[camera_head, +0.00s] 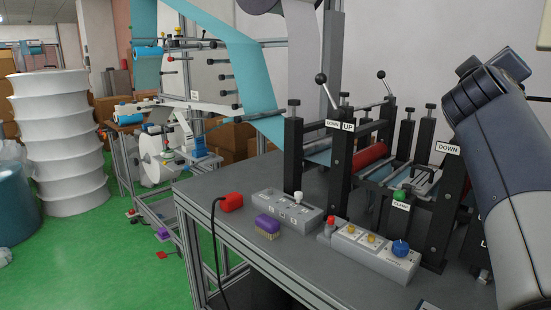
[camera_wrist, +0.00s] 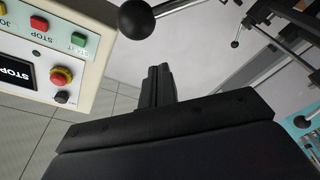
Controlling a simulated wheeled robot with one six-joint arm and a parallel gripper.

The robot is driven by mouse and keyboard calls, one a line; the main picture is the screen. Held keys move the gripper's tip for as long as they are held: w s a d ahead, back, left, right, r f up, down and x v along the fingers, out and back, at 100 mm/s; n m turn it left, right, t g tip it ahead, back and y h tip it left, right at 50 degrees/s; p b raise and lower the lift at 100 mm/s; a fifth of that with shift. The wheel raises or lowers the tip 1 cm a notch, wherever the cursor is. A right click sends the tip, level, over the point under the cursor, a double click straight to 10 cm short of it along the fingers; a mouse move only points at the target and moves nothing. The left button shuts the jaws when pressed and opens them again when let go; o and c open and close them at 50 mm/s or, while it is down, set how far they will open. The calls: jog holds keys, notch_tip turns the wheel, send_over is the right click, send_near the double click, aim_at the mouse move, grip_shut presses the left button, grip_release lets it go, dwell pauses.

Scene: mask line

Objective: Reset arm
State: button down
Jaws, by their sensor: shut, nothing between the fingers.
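My gripper (camera_wrist: 157,88) shows in the wrist view as two black fingers closed together, with nothing between them. The fingers are in open air over a light floor. In that view a control panel (camera_wrist: 40,45) with green and red buttons and a STOP label is to the left. A black ball-ended lever (camera_wrist: 137,19) is just above the fingertips in the picture; I cannot tell its distance. In the head view part of my arm fills the right edge, and my gripper is out of view.
A grey bench (camera_head: 200,190) carries a mask machine with a red roller (camera_head: 370,159), upright levers (camera_head: 322,79) and a switch box (camera_head: 375,255). A purple-topped brush (camera_head: 267,227) lies near its front edge. Stacked white rolls (camera_head: 60,140) stand left; green floor (camera_head: 110,260) is largely open.

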jog(key=b+v, duration=0.5)
jog(key=v, duration=0.5)
jog(key=w+d+p, duration=0.4)
jog(key=w+d, duration=0.2)
jog(key=d, duration=0.2)
jog(key=w+a+f+n+g+y+p, duration=0.1)
jog(key=w+a+f+n+p, duration=0.2)
jog(key=w+a+n+p, duration=0.5)
jog(key=n+p, duration=0.6)
jog(key=p, duration=1)
jog(key=shift+w+a+n+g+y, duration=0.25)
jog(key=shift+a+n+g+y, duration=0.05)
jog(key=shift+a+n+y, duration=0.1)
